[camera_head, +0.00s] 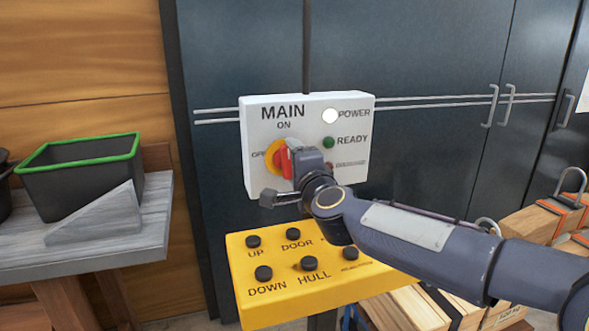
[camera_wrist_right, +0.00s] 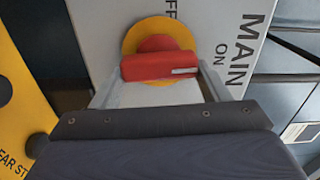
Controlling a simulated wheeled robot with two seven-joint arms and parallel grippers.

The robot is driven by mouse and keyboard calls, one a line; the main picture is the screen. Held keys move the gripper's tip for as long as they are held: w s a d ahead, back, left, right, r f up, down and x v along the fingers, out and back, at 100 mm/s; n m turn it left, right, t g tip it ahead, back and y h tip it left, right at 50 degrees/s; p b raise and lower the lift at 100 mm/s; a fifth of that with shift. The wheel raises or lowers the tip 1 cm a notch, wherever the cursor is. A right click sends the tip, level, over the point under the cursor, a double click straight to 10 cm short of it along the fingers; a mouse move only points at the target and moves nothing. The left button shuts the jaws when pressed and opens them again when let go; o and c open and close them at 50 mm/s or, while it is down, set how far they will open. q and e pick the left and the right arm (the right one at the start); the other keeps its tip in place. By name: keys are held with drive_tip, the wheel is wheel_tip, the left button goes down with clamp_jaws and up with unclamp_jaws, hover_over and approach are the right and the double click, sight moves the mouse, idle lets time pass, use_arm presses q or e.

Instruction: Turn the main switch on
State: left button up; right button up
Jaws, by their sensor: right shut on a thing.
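The main switch (camera_head: 281,158) is a red handle on a yellow disc on the white panel (camera_head: 257,115). In the head view its handle looks about upright. In the right wrist view the red handle (camera_wrist_right: 160,67) has its white mark at the end toward the ON label. My right gripper (camera_head: 291,160) is shut on the handle; in the wrist view its fingers (camera_wrist_right: 160,78) flank the handle's two ends. The gripper hides part of the switch in the head view. My left gripper is not in view.
The panel has a white POWER lamp (camera_head: 330,115) and a green READY lamp (camera_head: 328,143). A yellow button box (camera_head: 285,290) sits below, close under my right arm. A grey table (camera_head: 150,215) with a black bin (camera_head: 80,175) stands left; wooden crates (camera_head: 535,222) stand right.

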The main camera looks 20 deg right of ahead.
drive_tip(key=shift+f+m, duration=0.1)
drive_tip(key=shift+m, duration=0.4)
drive_tip(key=o, duration=1)
drive_tip(key=s, duration=0.8)
drive_tip(key=shift+d, duration=0.1)
drive_tip(key=shift+w, duration=0.1)
